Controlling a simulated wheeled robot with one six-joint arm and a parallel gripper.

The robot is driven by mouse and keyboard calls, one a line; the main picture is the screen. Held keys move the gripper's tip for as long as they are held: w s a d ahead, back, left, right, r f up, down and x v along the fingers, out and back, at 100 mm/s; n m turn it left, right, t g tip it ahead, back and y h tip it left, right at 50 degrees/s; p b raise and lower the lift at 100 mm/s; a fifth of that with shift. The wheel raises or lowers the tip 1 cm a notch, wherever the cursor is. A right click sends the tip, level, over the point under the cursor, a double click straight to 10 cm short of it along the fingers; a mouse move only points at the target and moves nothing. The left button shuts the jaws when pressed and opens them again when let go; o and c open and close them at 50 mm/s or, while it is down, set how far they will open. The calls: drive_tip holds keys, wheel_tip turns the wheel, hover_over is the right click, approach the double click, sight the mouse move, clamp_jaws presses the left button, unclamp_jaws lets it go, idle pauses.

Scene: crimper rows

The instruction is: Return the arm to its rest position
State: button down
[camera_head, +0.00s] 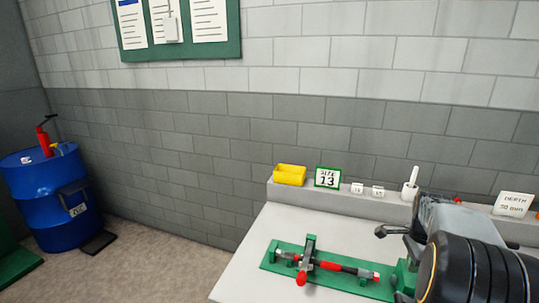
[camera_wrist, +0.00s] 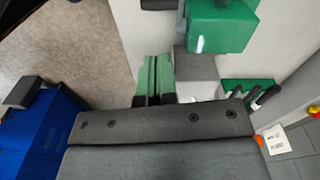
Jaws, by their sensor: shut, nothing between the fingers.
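My arm fills the lower right of the head view, over the right part of the light worktop (camera_head: 245,270). In the wrist view my gripper (camera_wrist: 155,75) shows beyond its wide dark body, with its two fingers close together, shut and empty. A green base fixture with a red-and-black tool (camera_head: 330,265) lies on the worktop, left of my arm. My arm hides part of the worktop and what is behind it.
A blue drum (camera_head: 50,205) stands on the floor at left. Open floor lies between drum and worktop.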

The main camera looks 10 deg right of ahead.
drive_tip(key=s+a+r+n+t, duration=0.1)
drive_tip(key=s+a+n, duration=0.3)
drive_tip(key=a+n, duration=0.7)
drive_tip(key=s+a+r+n+t, duration=0.1)
drive_tip(key=s+a+n+t, duration=0.2)
drive_tip(key=a+n, duration=0.7)
drive_tip(key=s+a, duration=0.1)
drive_tip(key=a, duration=0.5)
drive_tip(key=shift+a+n+t, duration=0.2)
drive_tip(key=shift+n+t, duration=0.1)
drive_tip(key=shift+n, duration=0.1)
